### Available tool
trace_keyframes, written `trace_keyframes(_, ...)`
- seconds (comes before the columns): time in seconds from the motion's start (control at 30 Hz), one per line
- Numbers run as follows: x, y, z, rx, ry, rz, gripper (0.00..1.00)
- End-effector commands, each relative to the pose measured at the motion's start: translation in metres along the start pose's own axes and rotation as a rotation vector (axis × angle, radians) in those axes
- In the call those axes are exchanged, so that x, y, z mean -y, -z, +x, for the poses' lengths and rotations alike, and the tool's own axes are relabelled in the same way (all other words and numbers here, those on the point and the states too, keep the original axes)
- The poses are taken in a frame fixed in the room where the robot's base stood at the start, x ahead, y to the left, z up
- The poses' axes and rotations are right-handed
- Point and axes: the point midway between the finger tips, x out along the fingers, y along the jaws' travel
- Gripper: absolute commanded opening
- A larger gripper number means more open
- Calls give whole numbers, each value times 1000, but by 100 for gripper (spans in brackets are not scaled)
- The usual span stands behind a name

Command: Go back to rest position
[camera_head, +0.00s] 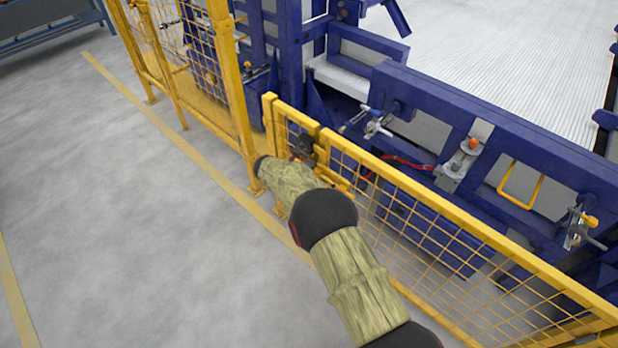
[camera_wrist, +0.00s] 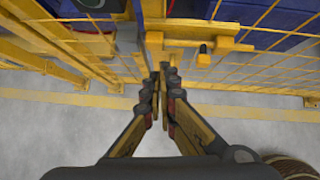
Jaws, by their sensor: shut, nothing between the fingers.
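My gripper shows in the wrist view (camera_wrist: 161,72), with its two fingers together and nothing between them. The fingertips point toward the yellow fence gate and a yellow latch (camera_wrist: 203,50) on it, which sits just right of the tips. Whether the tips touch the gate cannot be told. In the head view my arm reaches from the lower right up to the gate, and my gripper (camera_head: 303,150) is small and dark beside the gate's frame, partly hidden by the wrist.
A yellow mesh fence (camera_head: 450,215) runs along the right of my arm, with a tall yellow post (camera_head: 236,100) to its left. Blue machinery (camera_head: 500,125) with clamps stands behind it. The grey floor (camera_head: 110,210) at left is clear, crossed by a yellow line (camera_head: 180,142).

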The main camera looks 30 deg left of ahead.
Motion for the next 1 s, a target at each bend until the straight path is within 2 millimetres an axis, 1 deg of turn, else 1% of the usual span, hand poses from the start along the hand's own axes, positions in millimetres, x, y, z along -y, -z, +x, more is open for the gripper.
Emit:
trace_keyframes(0.03,-1,-1,-11,0,0,-1,0)
trace_keyframes(0.1,-2,-1,-20,0,0,-1,0)
trace_keyframes(0.2,-2,0,-28,0,0,0,0)
trace_keyframes(0.33,-2,0,-32,-1,1,0,0)
trace_keyframes(0.53,-2,1,-33,-1,1,-9,0)
trace_keyframes(0.6,-3,1,-33,-1,-2,-40,0)
trace_keyframes(0.67,-9,2,-33,-4,-23,-91,0)
trace_keyframes(0.77,-31,-1,-35,19,-107,-250,0)
trace_keyframes(0.8,-40,2,-34,36,-146,-348,0)
trace_keyframes(0.87,-50,11,-31,64,-207,-522,0)
trace_keyframes(0.93,-60,28,-30,99,-280,-744,0)
trace_keyframes(0.97,-65,34,-33,117,-314,-837,0)
trace_keyframes(1.0,-71,38,-41,146,-360,-957,0)
